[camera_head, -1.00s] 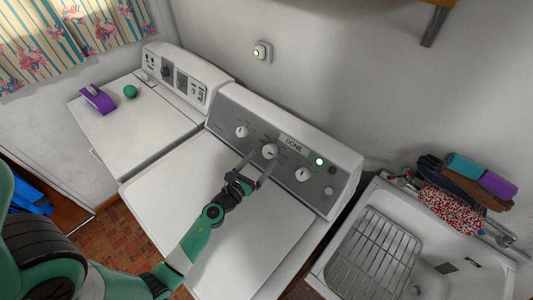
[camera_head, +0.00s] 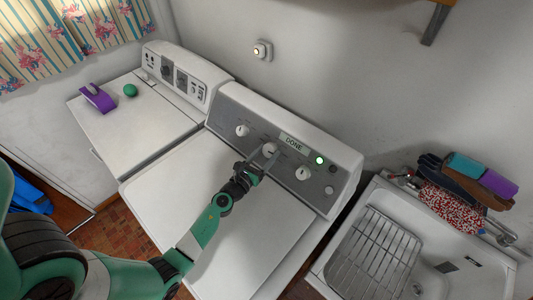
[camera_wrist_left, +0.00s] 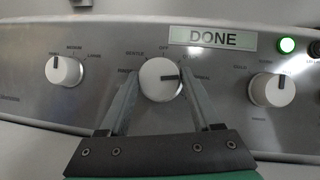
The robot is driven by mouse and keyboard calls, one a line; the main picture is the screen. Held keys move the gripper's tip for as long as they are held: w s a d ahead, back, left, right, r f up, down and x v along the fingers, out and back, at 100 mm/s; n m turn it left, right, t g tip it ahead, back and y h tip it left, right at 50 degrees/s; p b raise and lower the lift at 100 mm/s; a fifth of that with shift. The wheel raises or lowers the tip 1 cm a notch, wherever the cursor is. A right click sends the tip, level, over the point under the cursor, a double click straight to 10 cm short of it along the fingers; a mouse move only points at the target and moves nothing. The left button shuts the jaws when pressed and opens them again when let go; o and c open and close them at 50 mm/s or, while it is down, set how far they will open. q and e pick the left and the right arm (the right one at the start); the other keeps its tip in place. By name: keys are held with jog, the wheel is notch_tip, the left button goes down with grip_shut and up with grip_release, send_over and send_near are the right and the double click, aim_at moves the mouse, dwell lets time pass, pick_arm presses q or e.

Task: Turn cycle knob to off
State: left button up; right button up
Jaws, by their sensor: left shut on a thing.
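The middle knob (camera_wrist_left: 160,80) is round and white, on the grey control panel of the front machine, with an OFF label above it. Its dark pointer mark points to the right, not up at OFF. The knob also shows in the head view (camera_head: 270,150), partly behind the fingers. My left gripper (camera_head: 266,154) is shut on the knob, with one finger on each side of it in the left wrist view (camera_wrist_left: 162,82). My right gripper is not in view.
White knobs flank it at left (camera_wrist_left: 64,71) and right (camera_wrist_left: 273,89). A DONE sign (camera_wrist_left: 212,38) and a lit green light (camera_wrist_left: 286,45) are above. A second machine (camera_head: 135,118) stands left with a purple object (camera_head: 97,99) and green ball (camera_head: 130,90); a sink (camera_head: 340,260) is right.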

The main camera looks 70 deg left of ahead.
pick_arm(q)
jog(key=shift+r, duration=0.1)
jog(key=n+p, duration=0.1)
jog(key=n+g+y+p, duration=0.1)
jog(key=n, duration=0.1)
jog(key=n+g+y+p, duration=0.1)
jog(key=shift+w+d+r+n+p, duration=0.1)
jog(key=shift+w+r+n+p, duration=0.05)
jog(key=shift+r+n+p, duration=0.2)
jog(key=n+g+p, duration=0.1)
jog(key=n+p, duration=0.1)
jog(key=n, duration=0.1)
jog(key=shift+n+g+y, duration=0.25)
jog(key=shift+g+y, duration=0.15)
jog(key=n+g+p, duration=0.1)
jog(key=n, duration=0.2)
jog(key=n+g+p, duration=0.2)
jog(key=n, duration=0.1)
jog(key=shift+w+p, duration=0.15)
jog(key=shift+p, duration=0.15)
jog(key=shift+n+g+h+p, duration=0.6)
jog(key=shift+n+g+p, duration=0.55)
jog(key=shift+n, duration=0.85)
jog(key=o, duration=1.4)
